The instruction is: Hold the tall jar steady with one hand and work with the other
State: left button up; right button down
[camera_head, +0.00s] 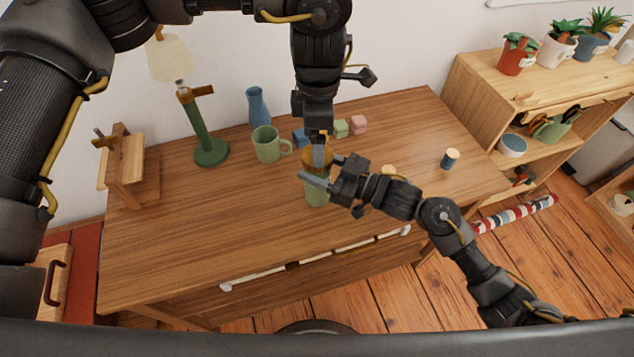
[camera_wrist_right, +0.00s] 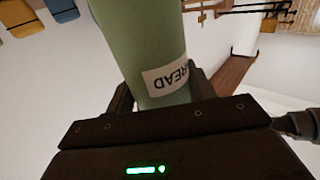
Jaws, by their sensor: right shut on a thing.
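The tall jar (camera_head: 317,194) is green with an amber-brown top (camera_head: 308,163) and stands upright on the wooden table. My right gripper (camera_head: 319,170) comes in from the right, its fingers on either side of the jar's upper body. In the right wrist view the green jar (camera_wrist_right: 140,45) sits between the fingers, with a white label ending in "READ" upside down. My left gripper (camera_head: 319,155) points down from above at the jar's top. It is seen edge-on, so I cannot tell whether it is open, or whether it touches the top.
Behind the jar are a green mug (camera_head: 267,145), blue vase (camera_head: 257,106) and small blocks (camera_head: 358,125). A lamp (camera_head: 205,145) and wooden stand (camera_head: 124,170) are left. The table's front left (camera_head: 200,240) is clear.

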pick_arm(q)
notch_tip(320, 180, up, 7)
dwell(0.3)
pick_arm(e)
jog(key=shift+c, duration=2.3)
grip_release()
pick_arm(q)
jog(key=shift+f+b, duration=0.65)
jog(key=shift+b, duration=0.05)
pick_arm(e)
jog(key=v, duration=1.1)
